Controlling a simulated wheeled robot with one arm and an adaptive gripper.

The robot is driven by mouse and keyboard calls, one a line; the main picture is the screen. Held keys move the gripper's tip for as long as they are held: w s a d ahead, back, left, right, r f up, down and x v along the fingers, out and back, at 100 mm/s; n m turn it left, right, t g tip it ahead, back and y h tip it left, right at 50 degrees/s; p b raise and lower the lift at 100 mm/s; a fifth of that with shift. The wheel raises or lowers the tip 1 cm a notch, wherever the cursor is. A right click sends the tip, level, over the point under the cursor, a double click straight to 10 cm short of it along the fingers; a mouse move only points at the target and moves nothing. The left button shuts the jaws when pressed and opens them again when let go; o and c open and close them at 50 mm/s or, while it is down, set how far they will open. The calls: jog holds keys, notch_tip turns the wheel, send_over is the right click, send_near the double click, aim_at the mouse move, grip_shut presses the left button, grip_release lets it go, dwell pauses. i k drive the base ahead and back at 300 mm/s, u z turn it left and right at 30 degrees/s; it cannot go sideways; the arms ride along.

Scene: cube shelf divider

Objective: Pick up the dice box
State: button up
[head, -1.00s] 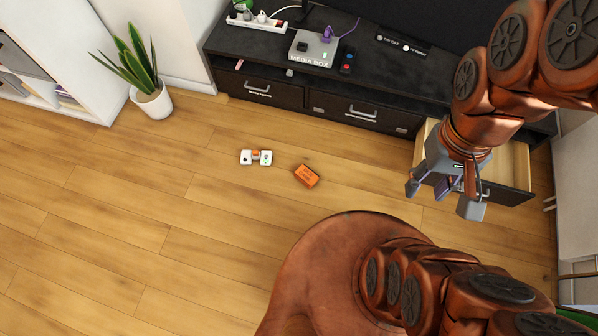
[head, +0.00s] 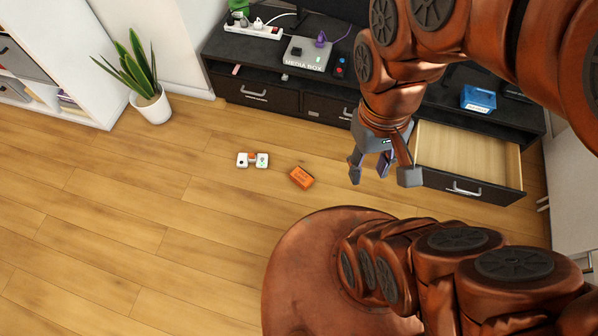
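A small orange box (head: 302,177) with dark lettering too small to read lies on the wooden floor, left of my gripper. Left of it lies a small white item with two blocks (head: 251,160), dark and green marks and an orange part between them. I cannot tell for sure which of these is the dice box.
A dark TV stand (head: 290,88) runs along the back, with an open, empty-looking drawer (head: 465,160) at right. A media box (head: 307,53) and a blue box (head: 478,98) sit on the stand. A potted plant (head: 150,103) stands at left. The floor at left is clear.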

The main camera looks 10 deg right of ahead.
aim_at(301, 178)
jog(key=k, duration=0.5)
jog(key=u, duration=1.25)
jog(key=i, duration=0.65)
jog(key=z, duration=0.9)
